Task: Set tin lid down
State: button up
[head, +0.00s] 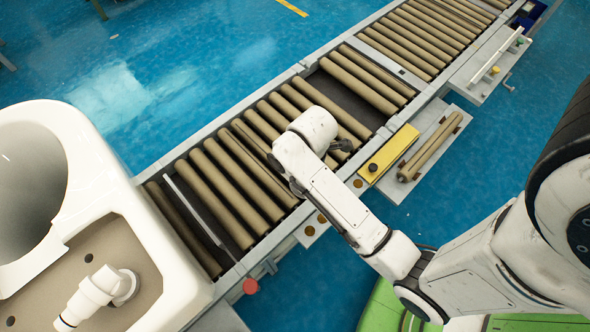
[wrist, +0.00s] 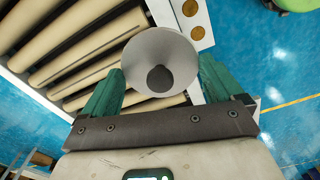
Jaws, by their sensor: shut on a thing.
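In the wrist view my gripper (wrist: 160,77) has its green fingers on either side of a round, pale grey piece with a dark round centre, which I take as the tin lid (wrist: 160,48). The fingers are shut on it, and its round face is toward the camera. Behind it lie the conveyor's tan rollers and pale side rail. In the head view my gripper (head: 340,147) is over the roller conveyor (head: 245,185), mostly hidden by my wrist. I cannot make out the lid there, nor its height above the rollers.
A yellow box (head: 388,153) with a black knob is fixed at the near rail. A red disc (head: 250,286) is at the conveyor's near edge. Bare blue floor lies beyond the conveyor.

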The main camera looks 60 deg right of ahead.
jog(key=s+d+f+n, duration=0.1)
jog(key=s+d+n, duration=0.15)
jog(key=s, duration=0.25)
jog(key=shift+n, duration=0.25)
jog(key=w+d+f+b, duration=0.1)
jog(key=w+f, duration=0.2)
jog(key=w+d+f+b, duration=0.1)
jog(key=w+f, duration=0.2)
jog(key=w, duration=0.1)
jog(key=w+d+f+b, duration=0.1)
jog(key=w+d+f, duration=0.1)
jog(key=w+f, duration=0.1)
jog(key=shift+w+b, duration=0.4)
jog(key=shift+w, duration=0.35)
jog(key=shift+w+f, duration=0.35)
jog(key=shift+f, duration=0.1)
jog(key=shift+w+d+f+b, duration=0.15)
jog(key=shift+f+b, duration=0.4)
jog(key=shift+f, duration=1.1)
jog(key=shift+f, duration=0.15)
jog(key=o, duration=0.7)
